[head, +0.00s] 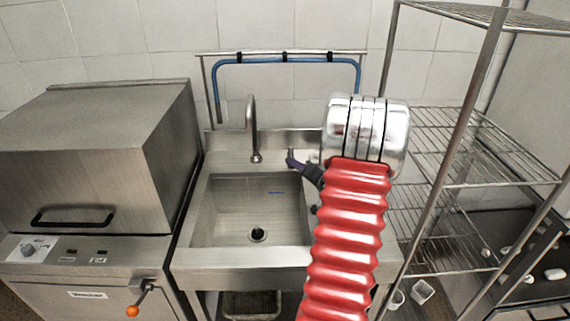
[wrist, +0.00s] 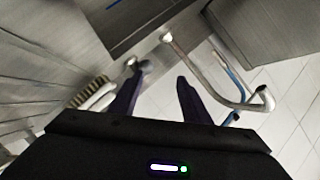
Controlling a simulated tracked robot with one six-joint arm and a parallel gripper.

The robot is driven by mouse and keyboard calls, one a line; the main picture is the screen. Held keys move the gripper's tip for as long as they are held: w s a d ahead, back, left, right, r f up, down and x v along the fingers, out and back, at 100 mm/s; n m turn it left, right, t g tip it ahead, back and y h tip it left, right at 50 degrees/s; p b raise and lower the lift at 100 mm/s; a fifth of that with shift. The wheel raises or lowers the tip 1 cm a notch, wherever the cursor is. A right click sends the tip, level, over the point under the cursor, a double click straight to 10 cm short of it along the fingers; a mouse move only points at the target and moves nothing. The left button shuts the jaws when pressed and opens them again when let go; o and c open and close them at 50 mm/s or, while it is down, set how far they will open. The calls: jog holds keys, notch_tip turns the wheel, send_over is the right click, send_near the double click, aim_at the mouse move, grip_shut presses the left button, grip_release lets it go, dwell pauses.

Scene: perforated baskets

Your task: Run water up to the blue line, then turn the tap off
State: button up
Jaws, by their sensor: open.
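The steel sink basin (head: 228,205) stands in the middle of the head view. A short blue line (head: 275,192) is on its back wall. The dark drain (head: 257,235) shows clearly, and I see no water in the basin. The curved tap spout (head: 252,125) rises behind the basin; in the wrist view the spout (wrist: 205,75) is right of my fingers. A small grey knob or lever (wrist: 133,64) is just beyond my left finger, perhaps the tap handle. My gripper (head: 294,162) is open with dark purple fingers, at the sink's back right; it also shows in the wrist view (wrist: 162,78).
A blue hose (head: 285,61) hangs on a rail behind the sink. A steel hooded machine (head: 95,150) with an orange-knobbed lever (head: 133,310) stands left. A wire shelf rack (head: 465,145) stands close on the right. My red arm covers the sink's right side.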

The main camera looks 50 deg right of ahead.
jog(key=s+f, duration=0.1)
jog(key=s+d+f+m, duration=0.1)
jog(key=shift+s+d+f+t+y, duration=0.2)
jog(key=shift+s+t+y, duration=0.1)
jog(key=shift+s+t, duration=0.1)
jog(key=shift+w, duration=0.15)
jog(key=x, duration=1.3)
jog(key=shift+w, duration=0.3)
jog(key=shift+d+f, duration=0.1)
jog(key=shift+d, duration=0.05)
grip_shut()
